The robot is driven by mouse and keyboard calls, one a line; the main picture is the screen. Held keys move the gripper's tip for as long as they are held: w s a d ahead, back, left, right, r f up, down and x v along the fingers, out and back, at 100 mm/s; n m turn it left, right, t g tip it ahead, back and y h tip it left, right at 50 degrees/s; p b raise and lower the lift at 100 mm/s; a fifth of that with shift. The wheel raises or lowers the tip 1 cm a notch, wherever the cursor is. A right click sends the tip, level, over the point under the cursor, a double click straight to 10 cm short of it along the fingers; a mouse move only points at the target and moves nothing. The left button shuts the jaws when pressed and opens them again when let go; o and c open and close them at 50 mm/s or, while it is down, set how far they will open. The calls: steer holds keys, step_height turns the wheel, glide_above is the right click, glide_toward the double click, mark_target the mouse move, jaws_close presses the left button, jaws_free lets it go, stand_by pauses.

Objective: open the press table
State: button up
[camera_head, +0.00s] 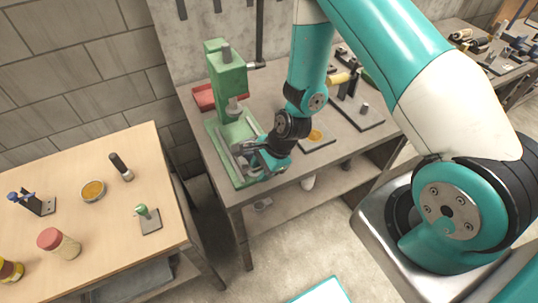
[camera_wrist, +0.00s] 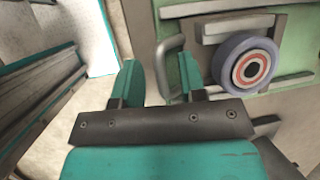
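The press (camera_head: 228,85) is green and stands on the grey workbench beside the wall. Its base carries the press table (camera_head: 236,140), which is partly hidden by my gripper (camera_head: 246,150). In the wrist view the green press table (camera_wrist: 295,102) has grey metal rails and a round grey disc (camera_wrist: 246,63) with an orange-red ring. A bent metal handle (camera_wrist: 161,66) sticks out from its left edge. My gripper (camera_wrist: 158,78) is open. The handle shows between its two teal fingers, nearer the right one; I cannot tell whether they touch.
A red bin (camera_head: 204,97) lies behind the press on the left. A dark plate with a gold disc (camera_head: 316,136) lies right of my gripper. A separate wooden table (camera_head: 95,160) with jars and small tools stands at left, with a gap between.

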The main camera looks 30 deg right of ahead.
steer(key=b+v, duration=0.2)
steer(key=v, duration=1.5)
steer(key=shift+b, duration=0.3)
steer(key=s+a+r+n+b, duration=0.2)
steer(key=s+n, duration=0.3)
steer(key=n, duration=0.3)
steer(key=s+a+r+n+g+b, duration=0.1)
steer(key=s+a+r+n, duration=0.4)
steer(key=n, duration=0.3)
steer(key=s+a+r+n+b, duration=0.2)
steer(key=s+a+r+n, duration=0.1)
steer(key=n, duration=0.5)
steer(key=shift+s+a+r+n+g+b, duration=0.2)
steer(key=shift+s+r+n+g+b, duration=0.15)
steer(key=shift+s, duration=0.55)
